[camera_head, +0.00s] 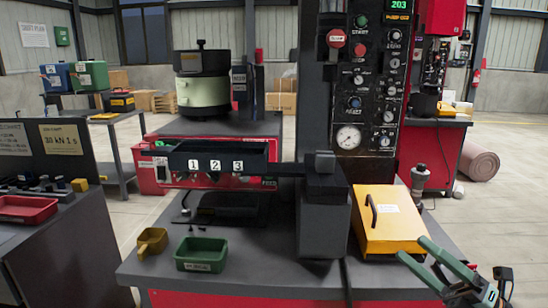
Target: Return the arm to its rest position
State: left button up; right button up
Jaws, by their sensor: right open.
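My right gripper (411,248) comes in from the lower right corner of the head view. Its two green fingers point up and to the left. They are apart, with nothing between them. The fingertips are near the lower right corner of the yellow box (386,226), which has a black handle and a white label; I cannot tell whether they touch it. The rest of my right arm is mostly outside the picture. My left gripper and left arm are not in view.
The dark bench (262,270) carries a green tray (202,254), a small yellow scoop-like container (151,243) and a dark feeder track (212,157) numbered 1 to 3. A bowl feeder (203,90) stands behind. A control panel (372,75) rises at centre right. Open floor (490,225) lies at right.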

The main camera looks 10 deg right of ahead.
jog(key=s+a+f+m+h, duration=0.1)
jog(key=a+f+m+h, duration=0.2)
jog(key=f+m+h, duration=0.6)
jog(key=a+f+m+h, duration=0.3)
jog(key=f+m+h, duration=0.1)
jog(key=f+m, duration=0.9)
jog(key=s+a+f+m+g, duration=0.6)
jog(key=s+a+f+g, duration=0.2)
jog(key=s+a+f, duration=0.5)
pick_arm(q)
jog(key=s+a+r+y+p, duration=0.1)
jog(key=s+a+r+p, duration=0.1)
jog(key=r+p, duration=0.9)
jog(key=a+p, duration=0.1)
jog(key=p, duration=0.3)
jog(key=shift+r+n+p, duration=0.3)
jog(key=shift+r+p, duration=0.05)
pick_arm(e)
notch_tip(320, 180, up, 10)
jog(key=s+d, duration=0.1)
jog(key=d, duration=0.1)
jog(key=shift+s+d+m, duration=0.15)
jog(key=shift+s+m, duration=0.1)
jog(key=shift+m, duration=0.15)
